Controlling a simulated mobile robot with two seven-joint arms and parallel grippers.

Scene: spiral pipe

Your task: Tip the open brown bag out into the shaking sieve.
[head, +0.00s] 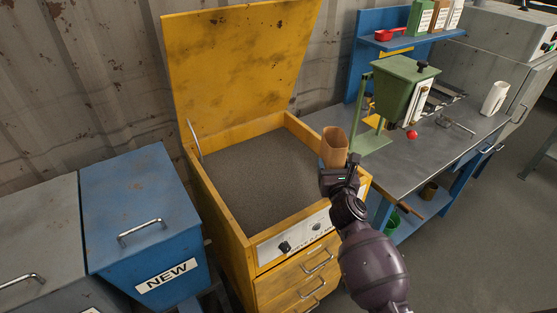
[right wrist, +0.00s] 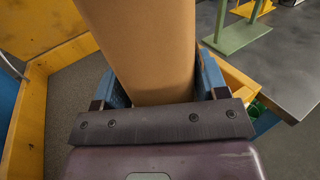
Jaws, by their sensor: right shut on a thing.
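The open brown bag (head: 334,147) stands about upright in my right gripper (head: 340,170), its open top facing up. My right gripper is shut on it. In the right wrist view the brown bag (right wrist: 150,50) fills the space between the two blue fingers (right wrist: 160,90). The bag is near the right front corner of the yellow box (head: 240,240), by its right rim. The box's yellow lid (head: 240,60) is up, and dark grey grains or a mesh (head: 265,175) fill its inside. What is in the bag is hidden. My left gripper is not in view.
A blue bin (head: 145,215) labelled NEW stands left of the yellow box. At the right is a grey-topped workbench (head: 440,150) with a green hopper on a stand (head: 403,85), a red ball (head: 411,134) and a white jug (head: 494,97). The space above the box's inside is clear.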

